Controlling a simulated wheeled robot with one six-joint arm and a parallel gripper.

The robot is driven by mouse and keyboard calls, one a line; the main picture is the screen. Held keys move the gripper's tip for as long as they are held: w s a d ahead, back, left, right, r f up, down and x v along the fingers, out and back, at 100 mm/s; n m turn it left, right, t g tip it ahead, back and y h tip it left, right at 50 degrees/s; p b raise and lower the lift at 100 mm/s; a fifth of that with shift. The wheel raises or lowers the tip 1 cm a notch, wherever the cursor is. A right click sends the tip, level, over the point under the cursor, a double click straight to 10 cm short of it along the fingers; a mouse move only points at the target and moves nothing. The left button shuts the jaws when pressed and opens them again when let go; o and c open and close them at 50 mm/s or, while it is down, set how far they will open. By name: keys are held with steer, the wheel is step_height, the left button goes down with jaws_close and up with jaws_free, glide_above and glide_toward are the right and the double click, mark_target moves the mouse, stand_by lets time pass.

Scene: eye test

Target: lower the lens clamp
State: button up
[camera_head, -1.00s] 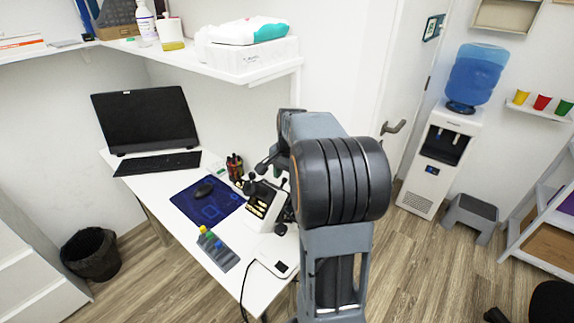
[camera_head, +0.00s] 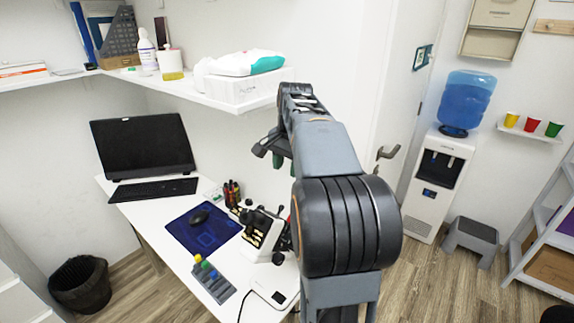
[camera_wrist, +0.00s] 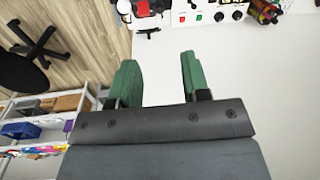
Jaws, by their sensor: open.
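The desk device (camera_head: 258,232), white with black knobs and arms on top, stands on the desk near my arm. The lens clamp cannot be singled out on it. Part of a white device panel (camera_wrist: 215,14) with red and green buttons shows at the top edge of the wrist view. My gripper (camera_head: 273,150) is above the desk device, apart from it, and partly hidden by my arm in the head view. In the wrist view its two green fingers (camera_wrist: 158,62) are spread wide with nothing between them.
The white desk (camera_head: 150,212) also holds a laptop (camera_head: 143,145), a mouse on a blue mat (camera_head: 205,240), a pen holder (camera_head: 232,193) and a grey tray with coloured pieces (camera_head: 213,282). A wall shelf (camera_head: 185,85) juts out above. A water dispenser (camera_head: 438,175) stands at right.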

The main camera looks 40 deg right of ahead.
steer(key=shift+c, duration=0.2)
steer(key=shift+a+r+p, duration=0.3)
steer(key=shift+r, duration=0.15)
steer(key=shift+c, duration=0.8)
steer(key=n, duration=0.3)
steer(key=shift+w+a+r+t, duration=0.2)
steer(key=shift+w+a+t, duration=0.05)
steer(key=shift+t, duration=0.05)
steer(key=c, duration=0.3)
steer(key=shift+w+r+n, duration=0.1)
steer(key=shift+w+n, duration=0.1)
steer(key=shift+n, duration=1)
steer(key=shift+c, duration=0.7)
steer(key=n, duration=0.4)
steer(key=shift+w+t, duration=0.25)
steer(key=shift+t, duration=0.05)
jaws_close()
steer(key=shift+w+d+f+n+p, duration=0.2)
steer(key=shift+f+n, duration=0.5)
steer(key=shift+f, duration=1.5)
steer(key=shift+w+a+f+n+p, duration=0.2)
steer(key=shift+f+n, duration=0.5)
steer(key=shift+f, duration=1.5)
steer(key=shift+s+d+f+n+p, duration=0.1)
steer(key=shift+f+n+p, duration=0.4)
steer(key=shift+f, duration=1.7)
